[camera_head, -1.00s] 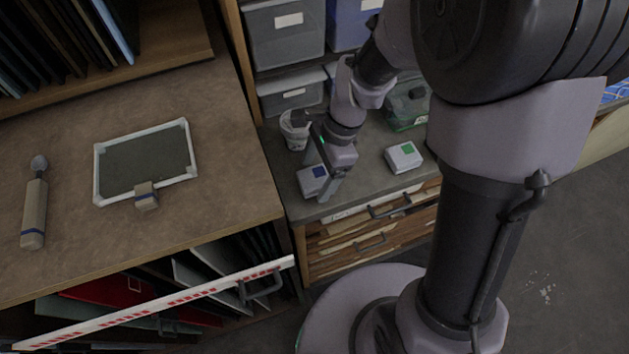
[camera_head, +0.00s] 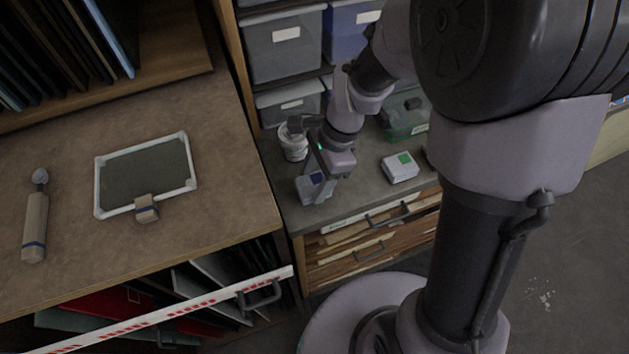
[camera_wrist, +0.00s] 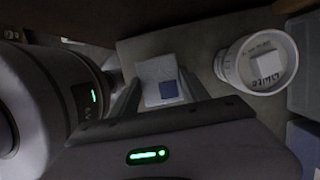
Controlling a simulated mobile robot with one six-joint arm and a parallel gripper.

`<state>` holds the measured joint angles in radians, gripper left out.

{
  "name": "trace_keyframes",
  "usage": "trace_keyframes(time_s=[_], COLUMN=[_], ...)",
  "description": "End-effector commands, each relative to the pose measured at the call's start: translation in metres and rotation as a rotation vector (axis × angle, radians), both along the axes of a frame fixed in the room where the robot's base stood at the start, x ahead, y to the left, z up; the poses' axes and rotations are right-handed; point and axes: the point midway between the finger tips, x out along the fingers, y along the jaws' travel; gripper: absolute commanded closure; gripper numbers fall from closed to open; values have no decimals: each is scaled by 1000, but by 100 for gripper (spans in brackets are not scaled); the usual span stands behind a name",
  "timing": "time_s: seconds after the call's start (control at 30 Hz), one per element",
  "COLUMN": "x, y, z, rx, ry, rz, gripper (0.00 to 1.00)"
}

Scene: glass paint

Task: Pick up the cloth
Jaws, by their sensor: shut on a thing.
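A pale folded cloth with a blue square (camera_head: 309,188) is at the front left of the grey counter. My gripper (camera_head: 319,187) is shut on it from above, and a finger hides part of it. In the wrist view the cloth (camera_wrist: 160,80) sits between the two fingers (camera_wrist: 160,88), blue patch facing up. I cannot tell whether it is clear of the counter. A similar pale block with a green square (camera_head: 401,167) lies to the right on the same counter.
A white labelled tub (camera_head: 293,145) stands close behind my gripper. A green clear box (camera_head: 405,120) is at the back right. Grey bins (camera_head: 285,50) rise behind. A brown worktop (camera_head: 230,200) with a framed panel (camera_head: 147,170) and a handled tool (camera_head: 35,225) lies left.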

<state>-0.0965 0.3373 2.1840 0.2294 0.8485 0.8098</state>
Motion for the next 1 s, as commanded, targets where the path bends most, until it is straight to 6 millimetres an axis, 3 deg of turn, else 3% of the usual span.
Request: trace_keyframes(time_s=[0.1,0.17,0.63,0.8,1.0], x=[1,-8,-106,-121,-124], y=[0,-8,-89,-101,-103], z=[23,22,33,33,33], rx=[1,0,0,0,0], ry=[-3,0,0,-1,0], rz=[-1,-3,-6,-1,0], gripper=[86,86,86,86,86])
